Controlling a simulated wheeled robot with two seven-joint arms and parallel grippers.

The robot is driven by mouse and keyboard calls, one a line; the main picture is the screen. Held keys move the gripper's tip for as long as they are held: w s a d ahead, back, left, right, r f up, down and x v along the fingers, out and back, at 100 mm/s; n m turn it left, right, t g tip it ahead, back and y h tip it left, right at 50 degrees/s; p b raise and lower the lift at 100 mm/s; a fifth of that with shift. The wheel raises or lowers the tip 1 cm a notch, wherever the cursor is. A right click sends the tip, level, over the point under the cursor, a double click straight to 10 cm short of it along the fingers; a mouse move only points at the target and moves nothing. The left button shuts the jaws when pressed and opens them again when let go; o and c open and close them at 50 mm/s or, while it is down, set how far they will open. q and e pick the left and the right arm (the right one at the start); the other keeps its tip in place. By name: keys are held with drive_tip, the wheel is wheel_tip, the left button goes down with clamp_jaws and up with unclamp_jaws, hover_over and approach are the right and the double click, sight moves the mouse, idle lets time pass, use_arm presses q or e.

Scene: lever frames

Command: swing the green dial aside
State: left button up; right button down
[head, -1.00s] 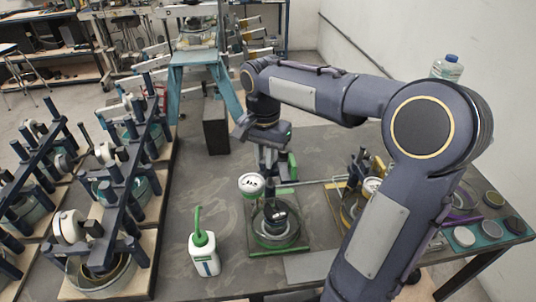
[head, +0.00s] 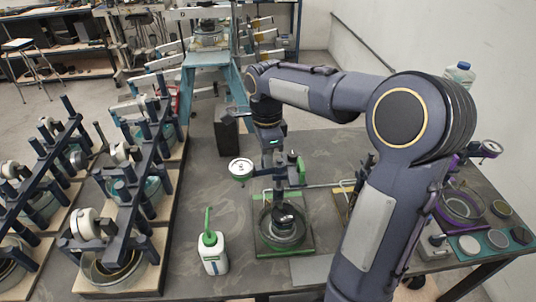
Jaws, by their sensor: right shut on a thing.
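The green dial (head: 242,168) has a white face and a green rim. It stands out to the left of its green lever frame (head: 262,248), clear of the round pot (head: 285,228) on that frame. My right gripper (head: 272,158) points down just right of the dial, in front of the frame's post (head: 293,167). It is shut on the dial's part there; its fingertips are small and partly hidden, so the exact grip point is unclear. My left gripper is not in view.
A white bottle with a green spout (head: 213,252) stands left of the green frame. My right arm hides much of a yellow frame. A purple frame with its dial (head: 487,149) is at the right. Several lever frames on wooden boards fill the left.

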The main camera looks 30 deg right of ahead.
drive_tip(key=shift+w+d+m, duration=0.1)
drive_tip(key=shift+w+m, duration=0.05)
drive_tip(key=shift+m, duration=0.35)
drive_tip(key=c, duration=1.4)
unclamp_jaws()
drive_tip(key=shift+c, duration=0.2)
wheel_tip(320, 180, up, 8)
drive_tip(key=shift+f, duration=0.1)
